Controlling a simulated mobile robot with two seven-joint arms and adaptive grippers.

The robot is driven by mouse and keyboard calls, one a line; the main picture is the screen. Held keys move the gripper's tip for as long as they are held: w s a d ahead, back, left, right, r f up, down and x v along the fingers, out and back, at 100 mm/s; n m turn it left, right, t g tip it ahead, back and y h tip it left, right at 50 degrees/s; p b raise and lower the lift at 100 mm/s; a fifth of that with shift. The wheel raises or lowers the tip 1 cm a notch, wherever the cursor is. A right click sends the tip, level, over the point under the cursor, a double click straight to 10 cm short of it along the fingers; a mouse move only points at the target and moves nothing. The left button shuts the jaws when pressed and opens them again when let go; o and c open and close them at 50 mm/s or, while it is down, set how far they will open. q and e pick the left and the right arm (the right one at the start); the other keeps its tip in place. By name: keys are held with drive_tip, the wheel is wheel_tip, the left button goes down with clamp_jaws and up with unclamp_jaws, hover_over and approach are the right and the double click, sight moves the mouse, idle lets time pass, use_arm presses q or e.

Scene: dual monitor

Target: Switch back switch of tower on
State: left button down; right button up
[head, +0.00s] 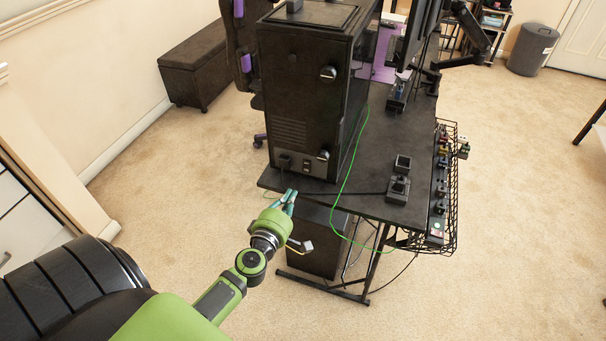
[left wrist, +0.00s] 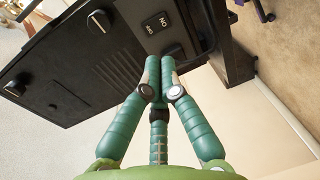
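The black computer tower (head: 285,95) stands upright on the desk with its back panel facing me. Low on that panel is the small back switch (head: 307,164), beside a dark plug socket (head: 284,160). In the left wrist view the switch (left wrist: 157,23) shows on the tower's back (left wrist: 75,70) with "ON" and "OFF" lettering, seen upside down; its setting is unclear. My left gripper (head: 290,194) is just below and in front of the panel. In the left wrist view its green fingertips (left wrist: 160,64) are together, holding nothing, below the switch; contact is unclear. My right gripper is not in view.
The dark desk (head: 385,150) carries a small black joystick-like device (head: 398,188) right of the tower. A green cable (head: 348,180) runs down past the desk edge. A wire basket (head: 447,190) hangs at the right. Carpet in front is mostly clear.

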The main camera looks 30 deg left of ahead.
sight(306, 169)
use_arm(q)
drive_tip(key=b+x, duration=0.1)
drive_tip(key=x, duration=0.9)
drive_tip(key=shift+f, duration=0.1)
drive_tip(key=shift+b, duration=0.3)
